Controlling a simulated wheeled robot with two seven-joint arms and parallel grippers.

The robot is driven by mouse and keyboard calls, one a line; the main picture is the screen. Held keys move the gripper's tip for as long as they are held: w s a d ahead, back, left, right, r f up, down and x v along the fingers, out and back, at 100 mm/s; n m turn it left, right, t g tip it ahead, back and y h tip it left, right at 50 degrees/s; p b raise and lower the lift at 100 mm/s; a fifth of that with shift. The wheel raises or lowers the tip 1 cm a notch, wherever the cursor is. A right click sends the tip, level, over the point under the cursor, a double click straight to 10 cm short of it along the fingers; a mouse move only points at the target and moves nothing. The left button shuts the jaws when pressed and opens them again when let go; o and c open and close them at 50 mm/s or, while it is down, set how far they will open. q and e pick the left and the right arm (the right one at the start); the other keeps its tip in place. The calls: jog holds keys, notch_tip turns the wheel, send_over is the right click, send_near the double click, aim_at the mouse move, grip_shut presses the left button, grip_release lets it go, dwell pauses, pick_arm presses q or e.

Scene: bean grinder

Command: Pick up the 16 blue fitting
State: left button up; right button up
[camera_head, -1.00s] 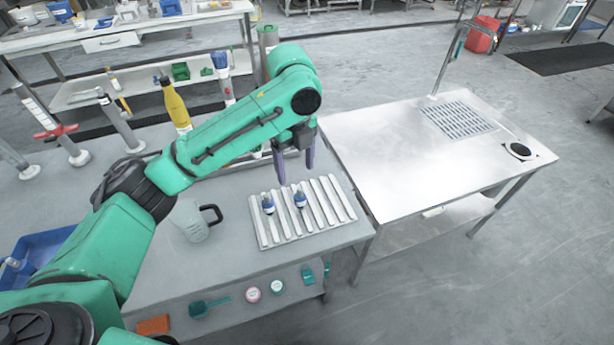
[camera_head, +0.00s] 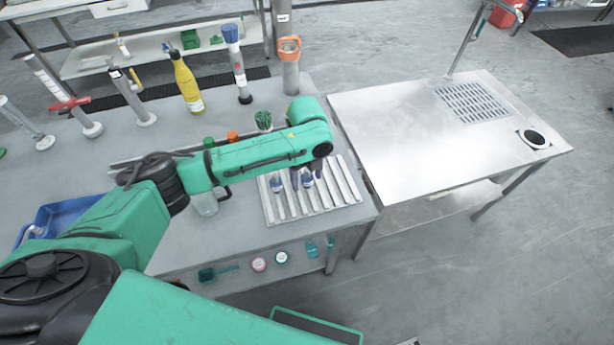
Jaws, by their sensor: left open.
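Two small blue and white fittings lie on the ribbed white rack (camera_head: 342,192) on the grey table. The left blue fitting (camera_head: 276,184) lies in a groove. The right blue fitting (camera_head: 307,180) is in a groove beside it. I cannot read a number on either. My left gripper (camera_head: 305,178) has its dark purple fingers down over the rack, around or right beside the right fitting. It is open. The arm's end hides part of the fingers, so I cannot tell whether they touch the fitting. My right gripper is not in view.
A clear jug (camera_head: 204,203) stands left of the rack, partly behind my arm. A yellow bottle (camera_head: 186,84) and several upright tools stand farther back. A blue tray (camera_head: 62,215) is at the left. A steel table (camera_head: 420,150) with clear room stands at right.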

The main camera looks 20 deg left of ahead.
pick_arm(q)
grip_shut()
